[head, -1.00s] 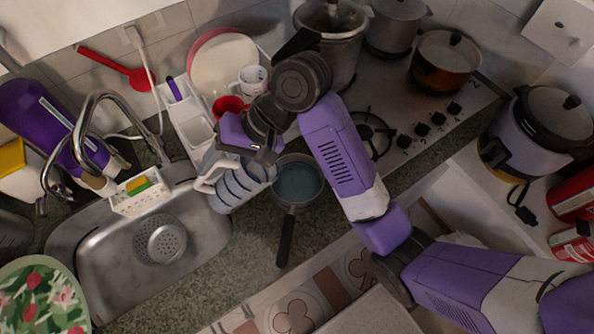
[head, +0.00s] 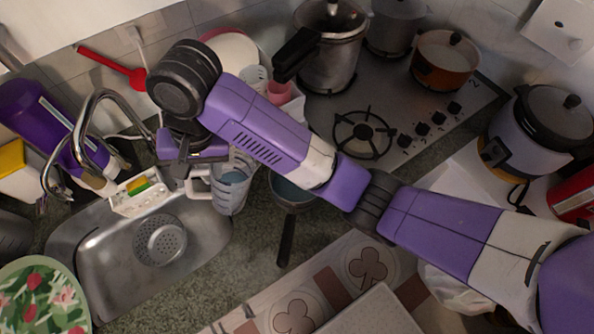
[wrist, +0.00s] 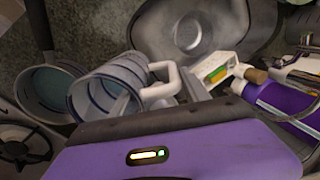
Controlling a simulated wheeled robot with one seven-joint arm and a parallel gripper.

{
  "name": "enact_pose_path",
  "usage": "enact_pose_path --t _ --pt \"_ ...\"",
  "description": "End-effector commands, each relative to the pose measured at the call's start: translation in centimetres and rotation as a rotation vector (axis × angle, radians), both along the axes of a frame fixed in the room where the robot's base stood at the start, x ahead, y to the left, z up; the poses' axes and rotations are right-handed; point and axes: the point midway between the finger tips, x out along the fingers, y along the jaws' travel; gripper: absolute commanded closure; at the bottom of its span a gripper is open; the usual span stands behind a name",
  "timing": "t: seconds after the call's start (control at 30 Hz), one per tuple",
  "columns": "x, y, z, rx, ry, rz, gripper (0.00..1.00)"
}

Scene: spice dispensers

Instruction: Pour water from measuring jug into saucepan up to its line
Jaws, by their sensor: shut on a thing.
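The measuring jug (head: 232,185) is clear with dark level lines and a white handle, and some bluish water shows in it. In the head view it is close to upright, left of the saucepan. My gripper (head: 192,172) is shut on the jug's handle, at the jug's left side. The wrist view shows the handle (wrist: 165,90) between my fingers and the jug (wrist: 105,90) beside the saucepan (wrist: 45,92). The saucepan (head: 290,192) holds bluish water and has a dark handle; my arm hides part of it in the head view. Its line cannot be made out.
The steel sink (head: 120,265) lies left of the jug, with a faucet (head: 85,130) and a white sponge caddy (head: 140,200) at its rim. A pressure cooker (head: 330,60) and an orange pot (head: 443,62) stand on the stove.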

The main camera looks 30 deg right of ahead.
Motion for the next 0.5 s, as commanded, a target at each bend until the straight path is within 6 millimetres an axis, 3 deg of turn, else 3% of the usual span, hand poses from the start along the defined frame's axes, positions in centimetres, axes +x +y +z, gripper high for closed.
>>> enact_pose_path --t 0.5 --pt "0.7 1.8 -1.7 -0.210 0.078 0.000 1.00"
